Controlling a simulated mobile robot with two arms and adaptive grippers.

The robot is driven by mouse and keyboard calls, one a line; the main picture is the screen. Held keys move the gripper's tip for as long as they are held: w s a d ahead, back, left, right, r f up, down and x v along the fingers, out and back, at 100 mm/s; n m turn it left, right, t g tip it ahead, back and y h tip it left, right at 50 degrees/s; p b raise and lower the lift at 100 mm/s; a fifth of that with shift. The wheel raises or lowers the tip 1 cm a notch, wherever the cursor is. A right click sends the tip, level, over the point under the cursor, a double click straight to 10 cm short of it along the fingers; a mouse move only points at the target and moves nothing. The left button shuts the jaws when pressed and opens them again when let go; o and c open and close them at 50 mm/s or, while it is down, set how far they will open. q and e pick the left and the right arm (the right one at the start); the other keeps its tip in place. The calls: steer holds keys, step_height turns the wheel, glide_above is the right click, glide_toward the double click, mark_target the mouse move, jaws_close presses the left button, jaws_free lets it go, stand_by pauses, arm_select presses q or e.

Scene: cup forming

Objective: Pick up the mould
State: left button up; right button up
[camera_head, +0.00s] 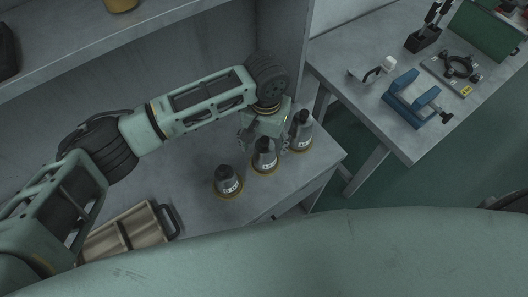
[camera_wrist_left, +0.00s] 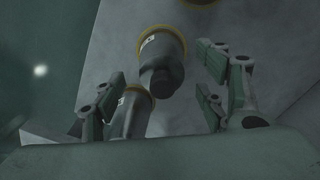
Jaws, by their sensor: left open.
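Three dark grey tapered moulds with yellow base rings and white labels stand upright in a row on the grey bench in the head view: a left mould (camera_head: 227,184), a middle mould (camera_head: 264,160) and a right mould (camera_head: 302,136). My left gripper (camera_head: 265,145) is open and empty at the middle mould, with a finger on either side. In the left wrist view, one mould (camera_wrist_left: 162,65) shows between the open fingers (camera_wrist_left: 160,88), with no clear contact. My right gripper is not in view.
A brown divided tray (camera_head: 125,236) lies on the bench to the left. A shelf (camera_head: 130,38) is above and behind. A separate table (camera_head: 375,100) at right holds a blue clamp (camera_head: 415,100) and other tools, with a floor gap between.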

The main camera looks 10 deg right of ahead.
mark_target(267, 149)
arm_select(q)
step_height(267, 149, down, 5)
steer(key=shift+d+r+p, duration=0.1)
steer(key=shift+r+p, duration=0.1)
steer(key=shift+p, duration=0.4)
jaws_close()
